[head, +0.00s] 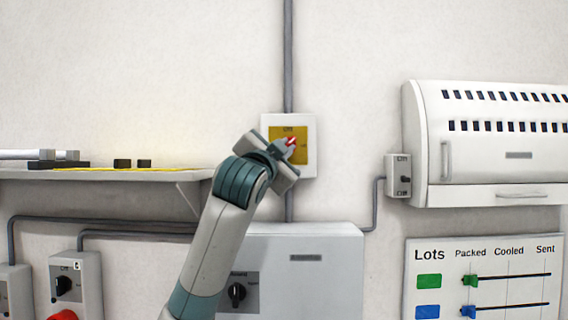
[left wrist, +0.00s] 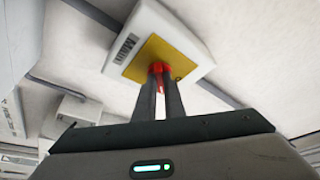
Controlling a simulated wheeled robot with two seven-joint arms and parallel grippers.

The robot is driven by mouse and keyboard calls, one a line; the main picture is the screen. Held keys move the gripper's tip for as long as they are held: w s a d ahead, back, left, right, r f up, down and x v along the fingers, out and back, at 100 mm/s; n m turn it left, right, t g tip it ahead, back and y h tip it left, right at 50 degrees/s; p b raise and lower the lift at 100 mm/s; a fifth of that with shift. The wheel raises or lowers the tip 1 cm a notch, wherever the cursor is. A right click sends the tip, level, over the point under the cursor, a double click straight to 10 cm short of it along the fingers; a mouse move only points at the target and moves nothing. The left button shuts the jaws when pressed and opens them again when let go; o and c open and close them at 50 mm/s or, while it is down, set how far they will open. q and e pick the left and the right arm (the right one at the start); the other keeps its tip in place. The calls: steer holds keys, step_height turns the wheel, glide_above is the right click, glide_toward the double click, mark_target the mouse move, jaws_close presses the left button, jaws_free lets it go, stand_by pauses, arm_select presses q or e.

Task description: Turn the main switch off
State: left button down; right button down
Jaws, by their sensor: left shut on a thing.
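The main switch is a white wall box (head: 309,164) with a yellow plate (head: 275,133) and a red handle (head: 291,142). In the head view the handle looks tilted, and my left gripper (head: 285,149) covers part of the plate. In the left wrist view the white box (left wrist: 190,34) and yellow plate (left wrist: 152,56) lie just beyond my left gripper (left wrist: 159,78). Its two fingers are shut on the red handle (left wrist: 160,68). My right gripper is not in view.
A shelf (head: 100,174) with small dark items stands left. A grey cabinet with a black knob (head: 236,294) is below. A white louvred unit (head: 495,140), a small switch box (head: 398,175) and a Lots board (head: 483,280) are right. The wall around the main switch is clear.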

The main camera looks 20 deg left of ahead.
arm_select(q)
steer(key=shift+w+d+f+n+y+b, duration=0.15)
steer(key=shift+n+y+b, duration=0.85)
steer(key=shift+n, duration=1.05)
steer(key=shift+d+f+n+y+b, duration=0.1)
steer(key=shift+n+y+b, duration=0.9)
steer(key=shift+n, duration=1.1)
steer(key=shift+w+d+f+n+y+b, duration=0.15)
steer(key=shift+n+y+b, duration=0.85)
steer(key=shift+n, duration=1.05)
steer(key=shift+s+r, duration=0.1)
steer(key=c, duration=1.8)
jaws_free()
steer(key=shift+c, duration=0.2)
steer(key=shift+r, duration=0.1)
steer(key=shift+s, duration=0.15)
